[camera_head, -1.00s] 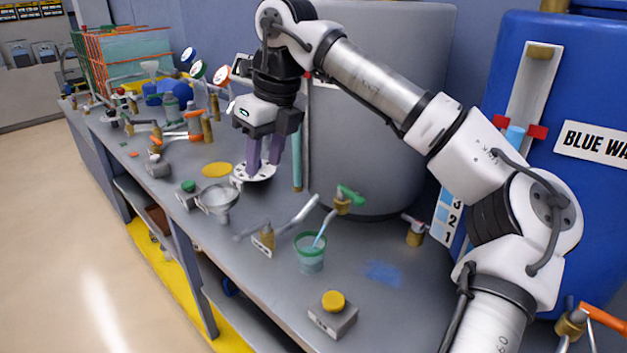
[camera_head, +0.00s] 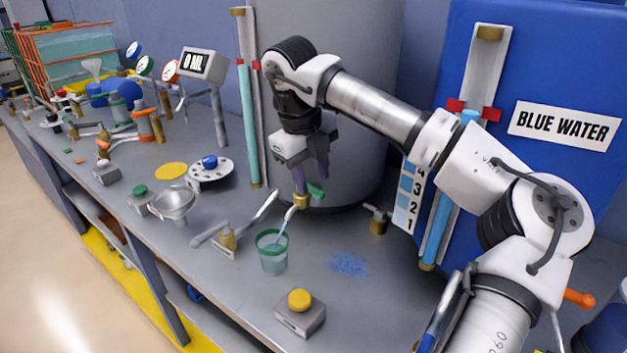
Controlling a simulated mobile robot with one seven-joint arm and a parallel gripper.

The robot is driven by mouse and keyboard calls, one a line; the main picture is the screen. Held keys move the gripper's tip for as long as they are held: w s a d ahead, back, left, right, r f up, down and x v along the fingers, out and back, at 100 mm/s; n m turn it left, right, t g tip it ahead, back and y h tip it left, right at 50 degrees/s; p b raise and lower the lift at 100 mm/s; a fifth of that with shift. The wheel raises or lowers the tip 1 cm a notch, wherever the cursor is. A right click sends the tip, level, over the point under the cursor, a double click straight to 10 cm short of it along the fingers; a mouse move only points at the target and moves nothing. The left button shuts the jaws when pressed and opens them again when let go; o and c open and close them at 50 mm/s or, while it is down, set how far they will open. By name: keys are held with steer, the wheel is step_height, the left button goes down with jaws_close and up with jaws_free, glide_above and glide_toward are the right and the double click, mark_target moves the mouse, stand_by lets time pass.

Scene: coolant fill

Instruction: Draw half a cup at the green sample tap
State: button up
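The green sample tap (camera_head: 316,191) has a brass body and a green handle, and it stands in front of the grey tank. A clear cup with a green rim (camera_head: 272,254) stands upright on the bench below its spout. A pale blue slanted streak runs from the spout into the cup; I cannot tell whether it is water or a stick. The cup's lower part looks bluish, but its level is unclear. My gripper (camera_head: 312,172) points down just over the tap, its purple fingers apart. The handle is at the fingertips, partly hidden; contact cannot be judged.
A display (camera_head: 203,64) reads 0 ML. A yellow button box (camera_head: 299,312) stands in front of the cup, and a lever (camera_head: 237,224) and steel funnel (camera_head: 173,203) to its left. A blue stain (camera_head: 348,263) marks the bench. The blue water tank (camera_head: 570,80) stands at right.

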steer(key=shift+w+d+f, duration=0.15)
steer(key=shift+f, duration=1)
jaws_close()
steer(key=shift+w+d+n, duration=0.2)
steer(key=shift+n, duration=0.5)
steer(key=shift+w+d+n, duration=0.15)
steer(key=shift+d+n, duration=0.05)
steer(key=shift+n, duration=0.5)
jaws_free()
steer(key=shift+r, duration=0.1)
step_height(320, 180, up, 14)
steer(key=s+a, duration=0.1)
steer(key=s, duration=0.1)
steer(key=shift+s+a+f+b, duration=0.15)
steer(key=shift+a+f+b, duration=0.15)
steer(key=shift+b, duration=0.1)
